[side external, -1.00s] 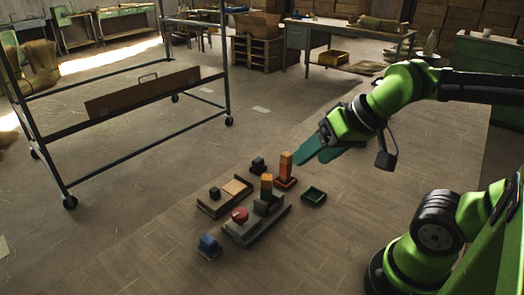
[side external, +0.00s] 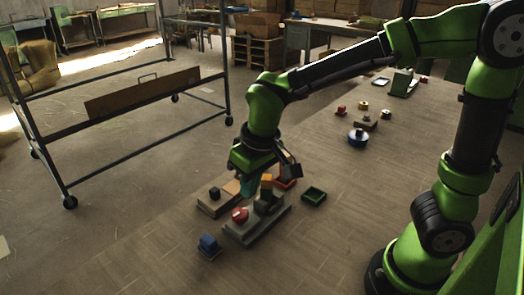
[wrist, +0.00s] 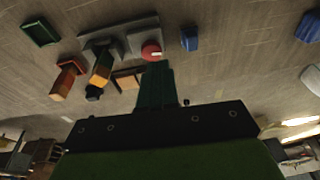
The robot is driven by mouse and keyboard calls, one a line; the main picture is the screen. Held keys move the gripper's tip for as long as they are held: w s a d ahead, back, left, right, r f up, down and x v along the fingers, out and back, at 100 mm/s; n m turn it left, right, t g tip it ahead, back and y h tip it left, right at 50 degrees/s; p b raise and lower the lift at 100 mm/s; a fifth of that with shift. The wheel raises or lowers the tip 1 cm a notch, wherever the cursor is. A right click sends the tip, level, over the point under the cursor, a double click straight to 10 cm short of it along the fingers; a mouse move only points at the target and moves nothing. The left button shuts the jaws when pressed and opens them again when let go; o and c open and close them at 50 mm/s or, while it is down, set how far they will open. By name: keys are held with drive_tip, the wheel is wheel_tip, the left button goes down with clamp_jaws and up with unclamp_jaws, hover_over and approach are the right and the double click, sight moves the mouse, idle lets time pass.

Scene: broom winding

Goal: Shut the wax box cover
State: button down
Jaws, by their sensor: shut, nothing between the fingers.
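A low flat wooden box (side external: 210,208) stands on the floor at the left of the work group; it looks like the wax box. A dark knob (side external: 214,193) stands on its left part, and a tan panel (side external: 231,187) shows on its right part. In the wrist view the tan panel (wrist: 128,78) is partly visible left of the fingers, and the knob is not seen. My gripper (side external: 248,193) points down beside the panel's right end, its teal fingers together and empty. The shut fingers also show in the wrist view (wrist: 157,66). I cannot tell whether they touch the box.
A grey stand (side external: 244,237) with a red knob (side external: 240,215) and an orange-topped block (side external: 266,181) is close in front of my gripper. A blue block (side external: 208,245) lies front left, a green tray (side external: 314,195) to the right.

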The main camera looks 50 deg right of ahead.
sight(211, 197)
drive_tip(key=w+a+f+h, duration=0.1)
drive_tip(key=w+a+f, duration=0.1)
drive_tip(key=w+a+f+h, duration=0.2)
drive_tip(key=w, duration=0.1)
drive_tip(key=w+a+f+n+h, duration=0.1)
drive_tip(key=w+a+f, duration=0.1)
drive_tip(key=w+a, duration=0.1)
drive_tip(key=shift+w+a+f+t+h, duration=0.1)
drive_tip(key=shift+w+f+t+h, duration=0.05)
drive_tip(key=shift+f+t+h, duration=0.15)
drive_tip(key=w+r+m+t+h, duration=0.2)
drive_tip(key=w, duration=0.2)
drive_tip(key=x, duration=0.9)
drive_tip(key=shift+w+a+f, duration=0.1)
drive_tip(key=shift+a+f, duration=0.15)
drive_tip(key=shift+f, duration=0.2)
drive_tip(key=d, duration=0.2)
drive_tip(key=shift+w+d+f, duration=0.1)
drive_tip(key=shift+d, duration=0.95)
drive_tip(key=d, duration=0.8)
drive_tip(key=shift+d, duration=0.25)
